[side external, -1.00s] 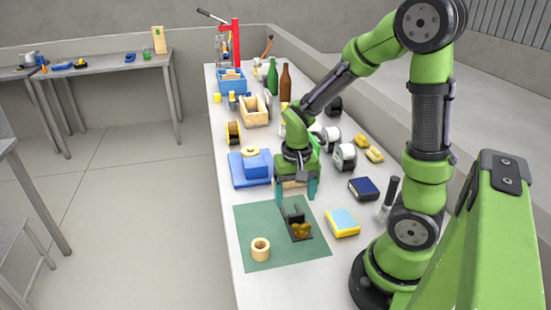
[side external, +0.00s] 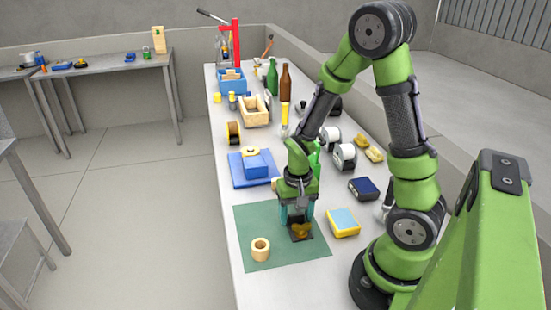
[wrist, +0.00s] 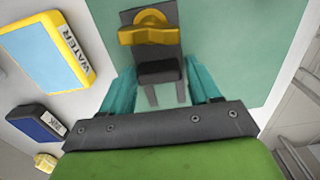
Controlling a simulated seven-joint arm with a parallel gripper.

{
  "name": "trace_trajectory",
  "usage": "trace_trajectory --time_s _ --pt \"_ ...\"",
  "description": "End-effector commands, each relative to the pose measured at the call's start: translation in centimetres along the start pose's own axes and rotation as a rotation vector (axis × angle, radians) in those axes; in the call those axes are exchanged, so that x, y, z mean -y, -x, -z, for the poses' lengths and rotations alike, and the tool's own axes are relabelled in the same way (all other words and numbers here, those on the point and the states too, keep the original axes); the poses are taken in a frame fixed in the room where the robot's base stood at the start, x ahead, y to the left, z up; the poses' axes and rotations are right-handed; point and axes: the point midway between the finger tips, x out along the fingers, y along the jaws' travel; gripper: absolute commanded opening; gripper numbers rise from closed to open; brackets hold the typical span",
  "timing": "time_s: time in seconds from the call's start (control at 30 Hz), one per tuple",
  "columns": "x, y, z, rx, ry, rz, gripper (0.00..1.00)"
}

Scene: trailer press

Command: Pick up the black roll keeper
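The black roll keeper (side external: 302,238), a dark bracket with a yellow knob, sits on the green mat (side external: 252,220). In the wrist view the keeper (wrist: 160,70) shows its dark plate, an upright black block and the yellow knob (wrist: 150,27) beyond it. My gripper (side external: 297,219) is low over the keeper's back end. In the wrist view its teal fingers (wrist: 160,82) are apart, one on each side of the black block. I cannot tell whether they touch it. The gripper hides part of the keeper in the side view.
A yellow and blue box (side external: 343,222) lies just right of the mat. A tan ring (side external: 260,249) stands on the mat at the front left. A blue stand (side external: 254,167) is behind the mat, and a dark blue box (side external: 363,188) lies to the right.

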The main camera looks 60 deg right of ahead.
Motion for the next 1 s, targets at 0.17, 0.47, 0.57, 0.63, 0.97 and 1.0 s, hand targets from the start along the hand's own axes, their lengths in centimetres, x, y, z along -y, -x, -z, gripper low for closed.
trace_trajectory --time_s 0.17,0.47,0.57,0.63,0.97,1.0 --pt "0.0 0.0 0.0 0.0 0.0 0.0 0.34" --pt "0.0 0.1 0.0 -0.001 0.0 0.001 0.19" --pt "0.1 0.6 0.1 -0.003 0.001 0.003 0.19" --pt "0.1 1.4 0.1 -0.006 0.002 0.004 0.19" --pt "0.1 7.7 0.1 -0.006 0.001 0.005 0.19" --pt "0.1 8.3 0.1 -0.005 0.0 0.004 0.19"
